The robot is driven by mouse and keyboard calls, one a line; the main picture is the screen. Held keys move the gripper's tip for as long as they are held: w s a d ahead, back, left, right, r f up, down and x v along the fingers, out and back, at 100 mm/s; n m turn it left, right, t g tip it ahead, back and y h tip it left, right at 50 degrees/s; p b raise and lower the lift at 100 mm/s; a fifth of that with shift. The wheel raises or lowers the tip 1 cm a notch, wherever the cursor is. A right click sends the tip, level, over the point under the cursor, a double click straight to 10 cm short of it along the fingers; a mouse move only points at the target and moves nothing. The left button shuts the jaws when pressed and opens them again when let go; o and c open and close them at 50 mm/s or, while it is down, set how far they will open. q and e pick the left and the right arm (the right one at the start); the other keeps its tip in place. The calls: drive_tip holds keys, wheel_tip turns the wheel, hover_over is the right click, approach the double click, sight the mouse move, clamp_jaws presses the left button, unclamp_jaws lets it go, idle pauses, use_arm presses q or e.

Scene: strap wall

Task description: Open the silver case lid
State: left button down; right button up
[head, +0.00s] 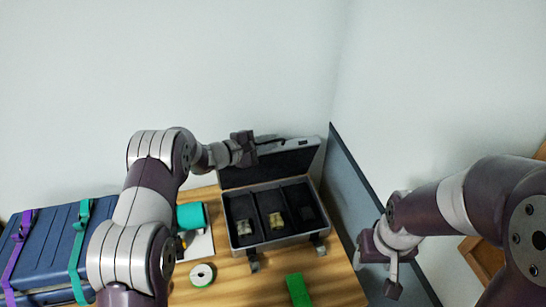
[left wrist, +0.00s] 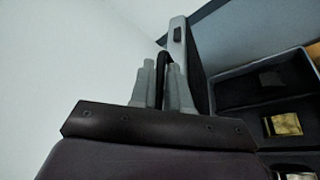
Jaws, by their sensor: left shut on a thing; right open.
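The silver case (head: 282,242) stands on the wooden table. Its lid (head: 268,169) is raised at the back, with its dark lining facing the front. My left gripper (head: 262,143) is at the lid's upper edge. In the left wrist view my left gripper's grey fingers (left wrist: 162,85) are closed around a black handle (left wrist: 163,60) at the lid's edge (left wrist: 178,32). The case has dark compartments, with a gold-coloured block (left wrist: 287,124) in one and another small block (head: 246,227). My right gripper (head: 386,272) is open and empty, right of the table.
A blue case (head: 50,245) with purple and teal straps is at the left. A teal roll (head: 191,215), a green-and-white ring (head: 202,275) and a green block (head: 298,290) lie on the table. A grey panel (head: 350,185) stands close to the silver case's right side.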

use_arm(q)
drive_tip(key=shift+w+a+r, duration=0.15)
drive_tip(key=shift+w+a, duration=0.1)
drive_tip(key=shift+w, duration=0.55)
drive_tip(key=shift+w+a+r, duration=0.2)
drive_tip(key=shift+w+a, duration=0.05)
drive_tip(key=shift+w, duration=0.5)
drive_tip(key=shift+w+a+r, duration=0.15)
drive_tip(key=shift+w+a, duration=0.1)
drive_tip(key=shift+w, duration=0.55)
drive_tip(key=c, duration=1.5)
unclamp_jaws()
drive_tip(key=shift+o, duration=0.2)
drive_tip(key=shift+s, duration=0.1)
drive_tip(key=shift+s+a, duration=0.1)
drive_tip(key=shift+a, duration=0.1)
drive_tip(key=b+v, duration=0.3)
drive_tip(key=v, duration=0.8)
drive_tip(key=shift+f, duration=0.1)
drive_tip(key=shift+s+a+r+b, duration=0.2)
drive_tip(key=shift+s+a+b, duration=0.1)
drive_tip(key=shift+s+a, duration=0.15)
